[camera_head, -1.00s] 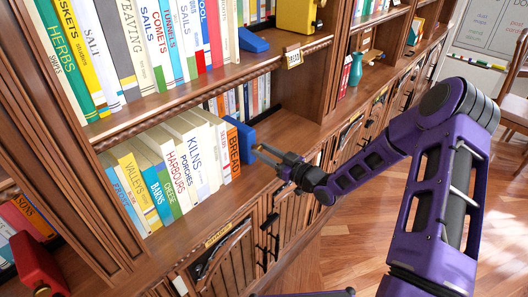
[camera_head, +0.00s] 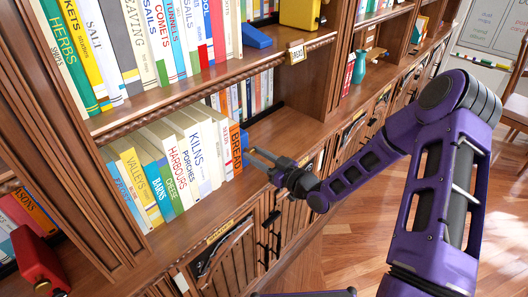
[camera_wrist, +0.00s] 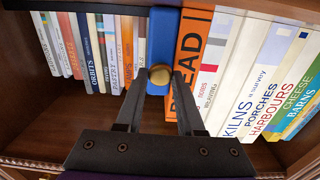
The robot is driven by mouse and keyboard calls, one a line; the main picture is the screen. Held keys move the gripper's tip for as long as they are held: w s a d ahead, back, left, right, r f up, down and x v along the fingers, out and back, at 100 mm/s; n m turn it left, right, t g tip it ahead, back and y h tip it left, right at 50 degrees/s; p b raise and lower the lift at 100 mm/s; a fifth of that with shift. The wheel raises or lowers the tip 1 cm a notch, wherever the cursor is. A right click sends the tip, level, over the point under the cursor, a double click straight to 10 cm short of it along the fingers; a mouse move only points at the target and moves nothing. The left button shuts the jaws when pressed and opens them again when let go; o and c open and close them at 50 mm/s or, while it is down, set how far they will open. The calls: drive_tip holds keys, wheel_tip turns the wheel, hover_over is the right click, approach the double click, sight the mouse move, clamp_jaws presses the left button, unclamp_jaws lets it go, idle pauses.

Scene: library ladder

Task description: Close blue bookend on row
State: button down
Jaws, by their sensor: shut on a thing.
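The blue bookend (camera_head: 244,139) stands on the lower shelf at the right end of the book row. In the wrist view, the bookend (camera_wrist: 163,40) lies flush along the orange BREAD book (camera_wrist: 190,50), with no gap that I can see. A round brass knob (camera_wrist: 160,75) shows at the front of the bookend. My gripper (camera_wrist: 160,78) is shut on this knob, one finger on each side. In the head view, my gripper (camera_head: 256,157) reaches in from the right at the bookend's front. The row's books, such as KILNS (camera_head: 196,150), stand upright, leaning slightly in the picture.
A second row of books (camera_wrist: 85,45) stands left of the bookend in the wrist view, set further back. Bare shelf (camera_wrist: 60,115) lies in front of it. An upright divider (camera_head: 300,80) is right of the bay. Another blue bookend (camera_head: 256,37) sits on the upper shelf.

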drive_tip(key=shift+s+a, duration=0.15)
drive_tip(key=shift+a, duration=0.05)
drive_tip(key=c, duration=0.5)
unclamp_jaws()
drive_tip(key=shift+c, duration=0.2)
drive_tip(key=shift+d, duration=0.1)
drive_tip(key=shift+s+d, duration=0.15)
drive_tip(key=v, duration=1.7)
drive_tip(key=shift+b, duration=0.3)
drive_tip(key=shift+r, duration=0.1)
